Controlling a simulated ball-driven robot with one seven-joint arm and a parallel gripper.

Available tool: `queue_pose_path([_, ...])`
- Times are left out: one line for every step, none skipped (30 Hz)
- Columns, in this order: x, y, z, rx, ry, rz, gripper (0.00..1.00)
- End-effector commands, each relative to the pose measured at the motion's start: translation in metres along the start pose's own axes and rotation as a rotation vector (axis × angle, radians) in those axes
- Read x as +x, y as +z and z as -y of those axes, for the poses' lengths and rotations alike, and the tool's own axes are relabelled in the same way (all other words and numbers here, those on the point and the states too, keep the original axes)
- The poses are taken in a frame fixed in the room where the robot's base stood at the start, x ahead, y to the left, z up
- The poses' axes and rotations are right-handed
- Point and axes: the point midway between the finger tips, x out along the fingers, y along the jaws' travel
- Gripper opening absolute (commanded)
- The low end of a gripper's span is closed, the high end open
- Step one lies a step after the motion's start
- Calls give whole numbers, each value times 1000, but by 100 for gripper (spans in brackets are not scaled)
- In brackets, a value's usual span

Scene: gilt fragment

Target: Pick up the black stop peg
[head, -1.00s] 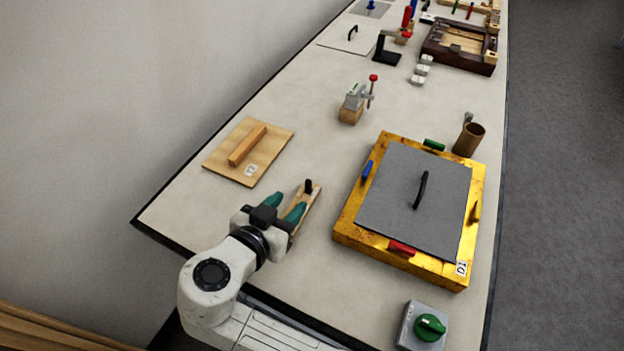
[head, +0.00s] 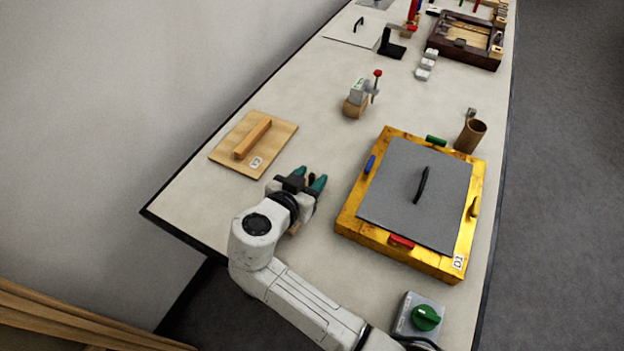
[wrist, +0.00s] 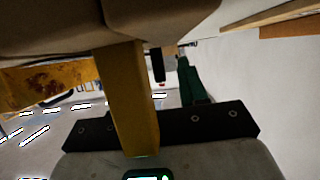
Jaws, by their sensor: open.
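My gripper (head: 309,177) has two teal fingers, which are apart. In the head view it is over the small wooden strip, of which only a bit (head: 294,229) shows below my wrist. A dark bit between the fingers (head: 311,178) seems to be the black stop peg, largely hidden by my gripper. In the wrist view a slim black upright piece (wrist: 157,66), probably the peg, shows just left of a teal finger (wrist: 190,80). I cannot tell whether the fingers touch it. An ochre bar (wrist: 130,100) blocks part of that view.
A gold box with a grey lid (head: 413,190) stands close to the right of my gripper. A wooden board with a bar handle (head: 275,150) lies to the left. A grey box with a green knob (head: 420,318) is at the front right. Bare table lies beyond my gripper.

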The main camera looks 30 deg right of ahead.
Motion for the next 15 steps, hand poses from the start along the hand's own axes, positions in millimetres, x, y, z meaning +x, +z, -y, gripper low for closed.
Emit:
queue_pose_path([0, 0, 0, 0, 0, 0, 41])
queue_pose_path([0, 0, 0, 0, 0, 0, 38])
queue_pose_path([0, 0, 0, 0, 0, 0, 34])
queue_pose_path([0, 0, 0, 0, 0, 0, 31])
queue_pose_path([0, 0, 0, 0, 0, 0, 28])
queue_pose_path([0, 0, 0, 0, -1, 0, 24])
queue_pose_path([0, 0, 0, 0, -1, 0, 22])
queue_pose_path([0, 0, 0, 0, -1, 0, 19])
queue_pose_path([0, 0, 0, 0, -1, 0, 15])
queue_pose_path([0, 0, 0, 0, -1, 0, 12])
queue_pose_path([0, 0, 0, 0, -1, 0, 9])
queue_pose_path([0, 0, 0, 0, -1, 0, 5])
queue_pose_path([-1, 0, 0, 0, -1, 0, 2])
queue_pose_path([-1, 0, 0, 0, -1, 0, 0])
queue_pose_path([-1, 0, 0, 0, -1, 0, 0])
